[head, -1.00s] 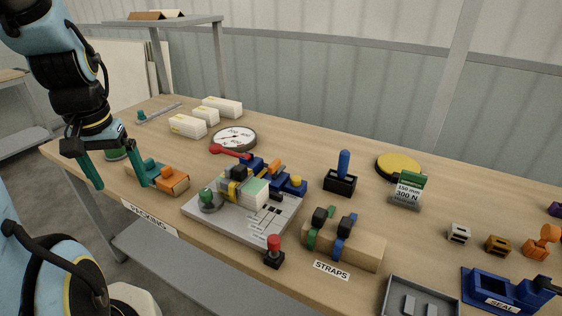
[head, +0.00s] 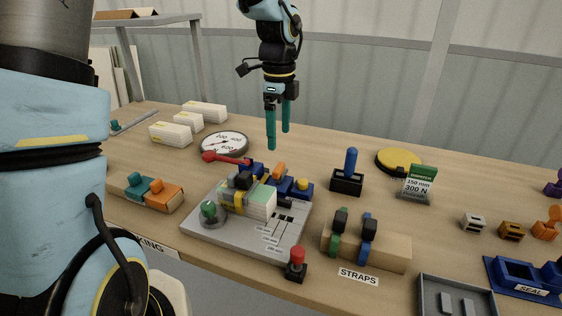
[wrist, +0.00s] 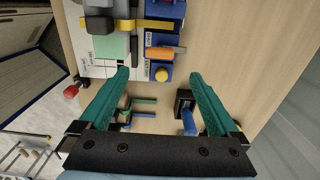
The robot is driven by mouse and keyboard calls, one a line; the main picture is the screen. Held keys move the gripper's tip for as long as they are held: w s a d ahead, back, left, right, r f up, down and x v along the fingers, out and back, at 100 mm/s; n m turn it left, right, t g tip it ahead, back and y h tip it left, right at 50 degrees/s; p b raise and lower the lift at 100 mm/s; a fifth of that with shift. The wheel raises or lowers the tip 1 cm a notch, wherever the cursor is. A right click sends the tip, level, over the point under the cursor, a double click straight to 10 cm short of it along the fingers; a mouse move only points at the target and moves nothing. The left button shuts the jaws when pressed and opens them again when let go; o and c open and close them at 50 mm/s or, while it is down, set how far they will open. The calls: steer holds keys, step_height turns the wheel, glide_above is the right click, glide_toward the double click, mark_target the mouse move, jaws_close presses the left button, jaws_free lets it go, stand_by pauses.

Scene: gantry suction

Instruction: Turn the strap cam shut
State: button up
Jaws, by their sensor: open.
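A pale green-and-white block (head: 258,203) sits on a grey plate (head: 265,240), with a yellow strap (head: 236,203) around it. A black piece (head: 241,181) sits by the strap and may be the cam; its setting is unclear. A red-ended lever (head: 228,159) and blue parts (head: 290,188) with an orange piece lie behind. My gripper (head: 278,138) is open and empty, pointing down above the table behind the plate. In the wrist view, the strap (wrist: 124,25) and block (wrist: 111,46) are at upper left, outside the open fingers (wrist: 159,76).
A blue-handled tool (head: 350,163) in a black base stands right of the plate. A wooden strap holder (head: 388,250) and red button (head: 297,258) are at the front. A round gauge (head: 222,144) lies behind left. Bare table lies at back centre.

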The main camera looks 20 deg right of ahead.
mark_target(279, 167)
step_height(279, 167, down, 9)
steer(key=shift+f+p, duration=0.1)
steer(key=shift+p, duration=0.55)
steer(key=shift+a, duration=0.1)
steer(key=c, duration=1.4)
